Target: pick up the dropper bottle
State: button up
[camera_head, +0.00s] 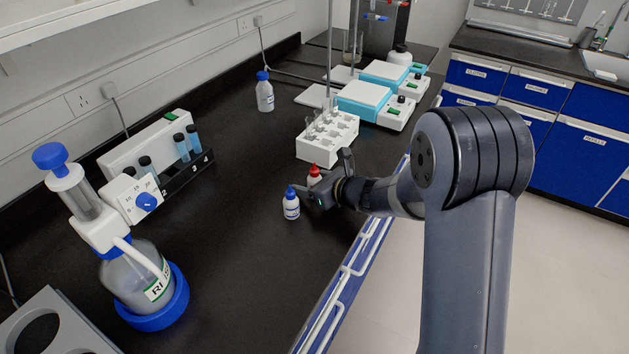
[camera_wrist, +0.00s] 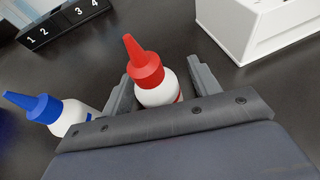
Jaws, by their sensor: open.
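Two small dropper bottles stand upright on the black bench. The blue-capped bottle (camera_head: 291,207) is white with a blue pointed cap, and it also shows at the left in the wrist view (camera_wrist: 66,118). The red-capped bottle (camera_head: 314,176) has a red pointed cap and is partly hidden behind my gripper; in the wrist view it (camera_wrist: 155,88) sits between my fingers. My gripper (camera_head: 326,181) is open, its fingers one on each side of the red-capped bottle, with a gap at the right finger. The blue-capped bottle is outside the left finger, close to it.
A white rack (camera_head: 328,137) stands just behind the gripper. A black numbered tube holder (camera_head: 187,174) and a bottle-top dispenser (camera_head: 140,280) stand left. A blue-capped reagent bottle (camera_head: 265,94) and stirrer plates (camera_head: 362,101) are farther back. The bench between is clear.

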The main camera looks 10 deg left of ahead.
jog(key=shift+c, duration=0.6)
jog(key=c, duration=0.7)
jog(key=shift+c, duration=0.2)
jog(key=shift+r, duration=0.1)
